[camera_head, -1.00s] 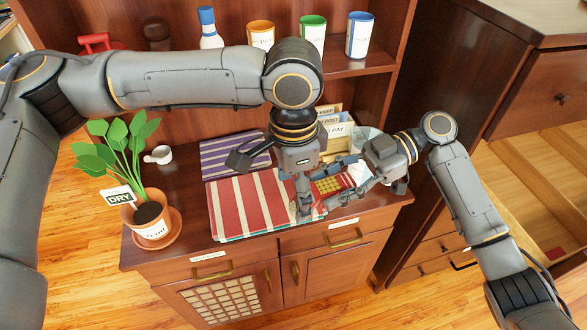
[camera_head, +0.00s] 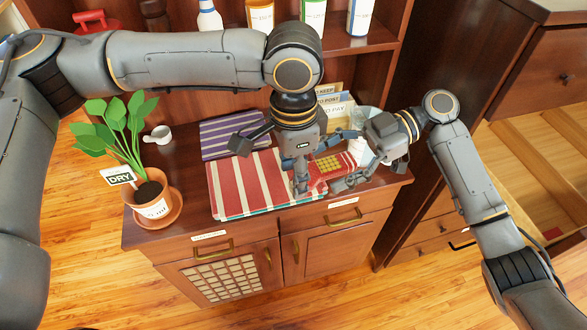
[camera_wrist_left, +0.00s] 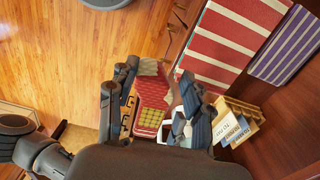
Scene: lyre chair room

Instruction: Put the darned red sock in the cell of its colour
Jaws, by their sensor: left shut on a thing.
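The darned red sock (camera_head: 319,185) has a yellow checked patch and is at the right end of the striped cloth on the cabinet top. It also shows in the left wrist view (camera_wrist_left: 152,92), between my left gripper's fingers. My left gripper (camera_head: 316,166) points down and is shut on the sock; its fingers partly hide it. My right gripper (camera_head: 347,180) is close beside the sock's right end; its finger gap is unclear. An open drawer (camera_head: 540,150) with pale wooden cells is at the right; the cell colours are mostly out of view.
A red-striped cloth (camera_head: 250,185) and a purple-striped cloth (camera_head: 225,136) lie on the cabinet top. A letter rack (camera_head: 335,107) stands behind the grippers. A potted plant (camera_head: 153,197) and a white cup (camera_head: 159,134) are at the left. Bottles and tins line the shelf above.

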